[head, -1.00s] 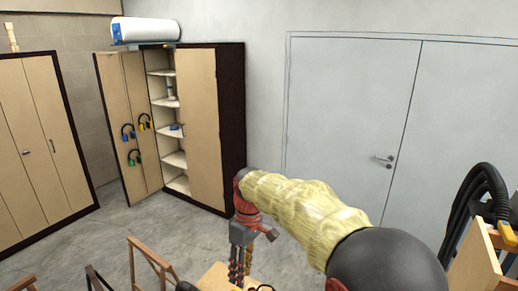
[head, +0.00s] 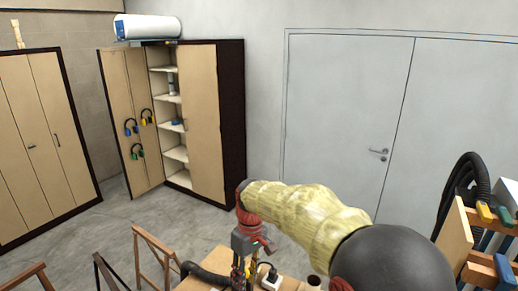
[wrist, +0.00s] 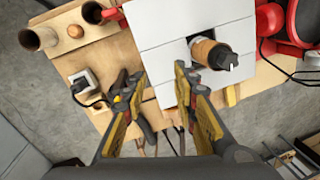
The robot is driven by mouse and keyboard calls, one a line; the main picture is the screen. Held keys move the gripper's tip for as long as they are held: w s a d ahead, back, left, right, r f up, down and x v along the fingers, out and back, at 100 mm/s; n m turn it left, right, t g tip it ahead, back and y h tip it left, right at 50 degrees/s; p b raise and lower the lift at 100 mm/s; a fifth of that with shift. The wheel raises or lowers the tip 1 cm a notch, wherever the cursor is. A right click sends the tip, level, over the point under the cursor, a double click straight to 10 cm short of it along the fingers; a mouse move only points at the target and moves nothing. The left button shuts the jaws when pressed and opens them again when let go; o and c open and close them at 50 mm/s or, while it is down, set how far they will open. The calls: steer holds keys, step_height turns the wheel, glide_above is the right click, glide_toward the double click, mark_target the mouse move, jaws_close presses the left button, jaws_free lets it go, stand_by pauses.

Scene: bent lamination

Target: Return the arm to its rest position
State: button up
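My arm, in a yellow sleeve, reaches across the head view from the lower right. My gripper (head: 241,277) hangs down at its end over a wooden workbench (head: 215,259). In the wrist view my gripper (wrist: 160,71) points down at the bench with its two yellow-and-black fingers spread apart. Nothing is between the fingers. Pliers-like tools with dark handles (wrist: 146,132) lie below, near the left finger. How far the fingers are above the bench is hard to tell.
A white tiled block (wrist: 150,50) with a brown-and-black cylinder (wrist: 213,53) in it lies beneath. A power socket (wrist: 84,82), round cups (wrist: 38,38) and a red item (wrist: 290,25) are nearby. Wooden trestles (head: 155,255) stand left. A tool rack (head: 480,235) stands right.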

steer(key=s+d+f+m+t+b, duration=0.3)
steer(key=s+d+f+b, duration=0.4)
steer(key=s+d+b, duration=0.4)
steer(key=s+d+f+m+t+b, duration=0.4)
steer(key=s+d+f+m+b, duration=0.2)
steer(key=s+d+b, duration=0.5)
steer(key=s+b, duration=0.1)
steer(key=b, duration=0.1)
steer(key=shift+s+d+f+h+b, duration=0.3)
steer(key=shift+d+f+h+b, duration=0.05)
steer(key=shift+d+h, duration=0.05)
steer(key=shift+a, duration=0.1)
stand_by(0.9)
